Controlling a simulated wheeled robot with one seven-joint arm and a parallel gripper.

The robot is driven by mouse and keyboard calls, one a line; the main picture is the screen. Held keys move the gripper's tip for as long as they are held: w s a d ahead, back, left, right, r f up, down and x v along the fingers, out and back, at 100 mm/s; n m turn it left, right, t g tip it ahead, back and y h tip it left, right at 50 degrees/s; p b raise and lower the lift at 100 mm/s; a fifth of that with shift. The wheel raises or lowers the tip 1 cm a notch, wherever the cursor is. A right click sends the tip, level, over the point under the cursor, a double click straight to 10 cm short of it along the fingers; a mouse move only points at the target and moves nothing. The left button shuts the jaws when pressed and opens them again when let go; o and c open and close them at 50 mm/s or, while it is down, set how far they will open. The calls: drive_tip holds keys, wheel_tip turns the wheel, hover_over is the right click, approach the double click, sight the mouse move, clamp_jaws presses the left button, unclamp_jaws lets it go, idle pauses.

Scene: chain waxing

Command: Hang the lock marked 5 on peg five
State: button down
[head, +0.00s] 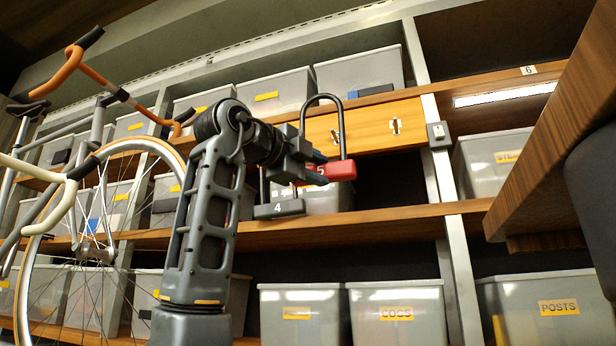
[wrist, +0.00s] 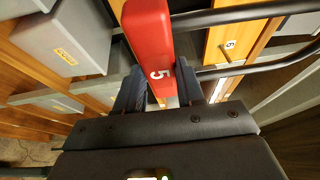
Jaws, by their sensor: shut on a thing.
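The red lock marked 5 (head: 341,170) is in my gripper (head: 316,169), held upright with its tall dark shackle above the body. In the wrist view the red body (wrist: 150,45) sits between the two fingers (wrist: 160,92), with the shackle running off to the right. A wooden peg board (head: 368,135) stands behind it in the head view. One peg (head: 395,126) shows on a white plate to the right of the lock; another (head: 334,136) shows through the shackle. I cannot read a five at either peg. The shackle appears in front of the board, apart from it.
A dark lock marked 4 (head: 279,209) hangs just left of and below the red lock, its top partly hidden by my gripper. Grey bins fill the shelves. A metal upright (head: 440,170) and a wooden table edge (head: 560,130) stand to the right; a bicycle (head: 90,170) is at left.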

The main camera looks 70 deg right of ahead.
drive_tip(key=d+f, duration=0.2)
drive_tip(key=d, duration=1)
drive_tip(key=shift+w+d+p, duration=0.15)
drive_tip(key=shift+w+p, duration=0.2)
drive_tip(key=shift+w, duration=0.1)
idle(1.3)
idle(0.6)
drive_tip(key=c, duration=0.9)
unclamp_jaws()
drive_tip(key=o, duration=0.3)
drive_tip(key=shift+f, duration=0.1)
drive_tip(key=shift+d+f, duration=0.1)
drive_tip(key=shift+f, duration=0.05)
